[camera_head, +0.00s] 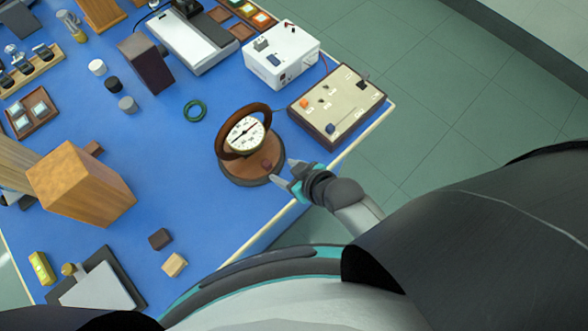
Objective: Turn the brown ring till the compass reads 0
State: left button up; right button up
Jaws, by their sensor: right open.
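The brown ring (221,142) stands tilted around the compass (244,133), which has a pale round dial with a dark needle. The reading is too small to make out. Both sit on a round brown wooden base (240,176) near the right edge of the blue table. My left gripper is not in view.
A beige panel box (343,108) with knobs and a white box (281,55) stand behind the compass. A green ring (195,111) lies to its left. A large wooden block (82,185) stands further left. The blue table (200,220) is clear in front of the compass.

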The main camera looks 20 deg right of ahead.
jog(key=shift+v, duration=1.9)
jog(key=s+d+f+m+g+h+b, duration=0.1)
jog(key=s+d+f+b, duration=0.2)
jog(key=f, duration=0.7)
jog(key=s+d+f+g+h+b, duration=0.1)
jog(key=s+f+b, duration=0.25)
jog(key=f, duration=0.55)
jog(key=s+d+f+m+g+h+b, duration=0.1)
jog(key=s+d+f+b, duration=0.25)
jog(key=f, duration=0.65)
jog(key=s+d+f+m+g+h+b, duration=0.1)
jog(key=s+d+f+g+b, duration=0.2)
jog(key=s+f+b, duration=0.6)
jog(key=s+f+g, duration=0.1)
jog(key=s+f, duration=0.4)
jog(key=f, duration=0.2)
jog(key=shift+s+d+f, duration=0.15)
jog(key=shift+s+f, duration=0.05)
jog(key=shift+f, duration=0.05)
